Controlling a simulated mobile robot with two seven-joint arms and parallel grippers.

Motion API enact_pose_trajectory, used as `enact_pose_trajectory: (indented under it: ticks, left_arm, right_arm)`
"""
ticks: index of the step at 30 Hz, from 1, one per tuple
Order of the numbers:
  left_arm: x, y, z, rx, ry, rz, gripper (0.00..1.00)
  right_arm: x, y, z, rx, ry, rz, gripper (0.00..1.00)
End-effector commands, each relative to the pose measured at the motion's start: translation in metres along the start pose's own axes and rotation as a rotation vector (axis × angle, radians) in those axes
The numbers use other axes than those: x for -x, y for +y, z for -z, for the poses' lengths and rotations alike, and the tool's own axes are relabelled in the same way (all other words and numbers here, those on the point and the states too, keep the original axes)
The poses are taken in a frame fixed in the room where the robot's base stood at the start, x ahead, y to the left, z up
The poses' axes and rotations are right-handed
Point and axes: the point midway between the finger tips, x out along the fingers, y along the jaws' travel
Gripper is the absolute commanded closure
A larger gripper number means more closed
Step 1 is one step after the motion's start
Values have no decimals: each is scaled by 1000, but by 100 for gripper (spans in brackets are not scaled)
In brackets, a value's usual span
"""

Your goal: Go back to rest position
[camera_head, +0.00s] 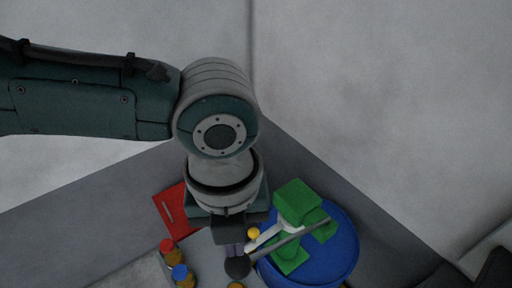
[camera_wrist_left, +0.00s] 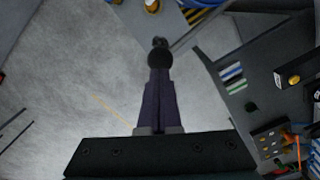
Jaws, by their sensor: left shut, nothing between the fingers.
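My left arm comes in from the left in the head view and bends down at the wrist. Its left gripper (camera_head: 235,250) points toward the bottom of the picture, with purple fingers closed together and nothing visible between them. In the left wrist view the gripper (camera_wrist_left: 159,82) also shows its fingers side by side. A dark round knob (camera_head: 237,267) lies right at the fingertips, on the end of a grey rod (camera_head: 290,240). The knob also shows in the left wrist view (camera_wrist_left: 160,58); I cannot tell whether the fingers touch it. My right gripper is not in view.
A green block-like part (camera_head: 295,202) stands on a blue round container (camera_head: 335,265) right of the gripper. A red box (camera_head: 178,210) and bottles with red (camera_head: 168,246) and blue (camera_head: 181,272) caps are at lower left. Pale floor (camera_head: 370,90) is clear at upper right.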

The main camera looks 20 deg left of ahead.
Motion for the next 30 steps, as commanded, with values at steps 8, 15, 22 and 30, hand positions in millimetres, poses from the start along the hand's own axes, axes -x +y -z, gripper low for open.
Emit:
enact_pose_trajectory:
  ticks: [8,15,22,30]
  left_arm:
    - [1,-3,5,9,8,9,100]
    - [42,-54,85,330,146,204,100]
    - [119,-60,106,1162,307,396,100]
    - [156,68,77,2223,211,410,100]
  right_arm:
    - [1,0,0,0,0,0,34]
    - [27,1,8,-1,-1,1,34]
    - [59,2,19,-1,-1,1,34]
    - [87,2,28,-3,0,3,34]
